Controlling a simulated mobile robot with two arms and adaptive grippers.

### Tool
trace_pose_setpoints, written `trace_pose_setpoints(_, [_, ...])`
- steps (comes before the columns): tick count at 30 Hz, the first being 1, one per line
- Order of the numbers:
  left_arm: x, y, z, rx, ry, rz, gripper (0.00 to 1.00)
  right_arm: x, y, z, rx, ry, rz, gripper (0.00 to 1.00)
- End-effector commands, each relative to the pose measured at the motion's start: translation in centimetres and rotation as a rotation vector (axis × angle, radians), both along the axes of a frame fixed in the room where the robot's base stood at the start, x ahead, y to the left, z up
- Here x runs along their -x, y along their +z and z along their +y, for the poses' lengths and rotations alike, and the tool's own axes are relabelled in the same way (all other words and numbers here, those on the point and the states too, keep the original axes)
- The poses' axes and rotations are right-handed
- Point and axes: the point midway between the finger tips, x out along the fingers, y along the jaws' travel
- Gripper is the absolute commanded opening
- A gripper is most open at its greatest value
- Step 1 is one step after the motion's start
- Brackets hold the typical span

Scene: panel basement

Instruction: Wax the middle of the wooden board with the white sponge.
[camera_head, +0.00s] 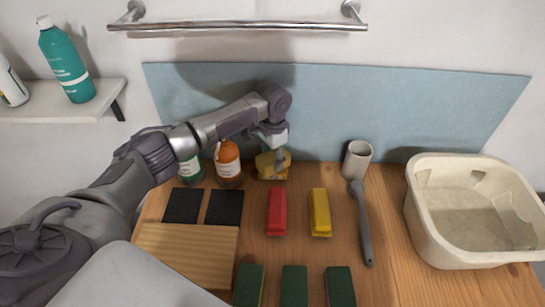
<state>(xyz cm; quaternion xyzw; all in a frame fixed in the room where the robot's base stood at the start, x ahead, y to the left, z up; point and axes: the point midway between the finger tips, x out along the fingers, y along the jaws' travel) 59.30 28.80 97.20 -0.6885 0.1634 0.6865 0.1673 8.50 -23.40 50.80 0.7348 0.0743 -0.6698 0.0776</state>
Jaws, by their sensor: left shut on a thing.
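The wooden board (190,250), pale and striped, lies flat on the table at the front left, partly covered by my own body. My left gripper (278,155) reaches in from the left and points down at the back of the table, beyond the board. It is shut on a yellow thing (265,168), partly hidden by the fingers; its exact kind is unclear. I cannot make out a white sponge. My right gripper is not in view.
Two black squares (225,207), a red block (277,211), a yellow block (320,212) and several green blocks (294,286) lie about. Orange (229,160) and green (190,170) bottles stand behind.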

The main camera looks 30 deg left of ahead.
Motion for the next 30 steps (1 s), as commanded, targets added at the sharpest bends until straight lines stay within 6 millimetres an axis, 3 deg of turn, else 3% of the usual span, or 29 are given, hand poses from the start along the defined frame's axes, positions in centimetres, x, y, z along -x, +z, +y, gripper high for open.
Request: trace_pose_setpoints(30, [0.18, -0.33, -0.01, -0.001, 0.0, 0.006, 0.29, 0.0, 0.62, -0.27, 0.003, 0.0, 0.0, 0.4])
